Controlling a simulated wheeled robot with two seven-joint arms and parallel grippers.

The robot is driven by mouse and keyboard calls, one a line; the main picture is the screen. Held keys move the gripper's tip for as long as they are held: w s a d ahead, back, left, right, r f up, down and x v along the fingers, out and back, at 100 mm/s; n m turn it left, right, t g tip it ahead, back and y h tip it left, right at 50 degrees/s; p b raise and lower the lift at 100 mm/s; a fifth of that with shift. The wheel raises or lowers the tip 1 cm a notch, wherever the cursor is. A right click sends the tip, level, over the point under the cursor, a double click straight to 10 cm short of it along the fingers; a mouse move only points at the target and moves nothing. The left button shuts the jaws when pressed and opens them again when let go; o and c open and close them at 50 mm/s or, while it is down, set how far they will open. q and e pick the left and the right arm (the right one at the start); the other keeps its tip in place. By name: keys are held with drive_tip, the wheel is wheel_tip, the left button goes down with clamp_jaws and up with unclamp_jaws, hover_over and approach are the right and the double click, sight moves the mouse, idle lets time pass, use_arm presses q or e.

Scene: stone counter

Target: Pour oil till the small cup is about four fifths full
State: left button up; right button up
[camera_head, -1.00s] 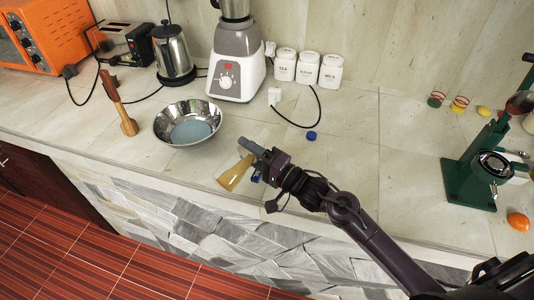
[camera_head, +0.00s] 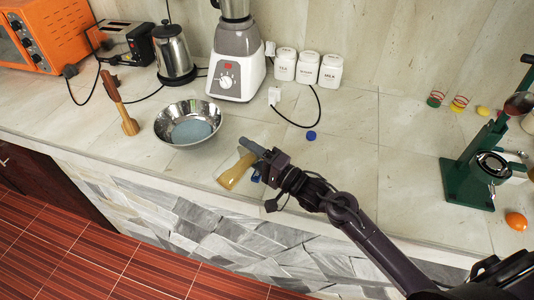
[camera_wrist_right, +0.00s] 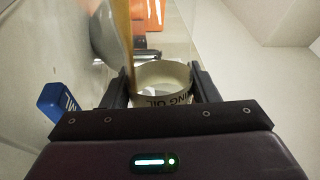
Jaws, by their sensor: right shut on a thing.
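My right gripper (camera_head: 262,158) is near the counter's front edge. In the right wrist view, its fingers (camera_wrist_right: 163,88) are shut on a clear oil bottle (camera_wrist_right: 162,99), whose label reads "ING OIL". Amber oil shows in the bottle in the head view (camera_head: 235,172), and an amber streak runs upward in the wrist view. The bottle's exact tilt is hard to tell. A small blue object (camera_wrist_right: 62,101) with pale lettering lies beside the gripper; it is mostly hidden in the head view. I cannot clearly make out the small cup or its level. My left gripper is not in view.
A metal bowl (camera_head: 187,138) stands left of the gripper. A blue cap (camera_head: 311,135) lies to the right. A blender (camera_head: 236,65) and white canisters (camera_head: 308,68) stand behind; a green machine (camera_head: 468,180) is at right. Counter between is clear.

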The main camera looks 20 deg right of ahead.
drive_tip(key=shift+d+f+m+h+p, duration=0.15)
drive_tip(key=shift+m+h+p, duration=0.15)
drive_tip(key=shift+m+p, duration=0.85)
idle(1.8)
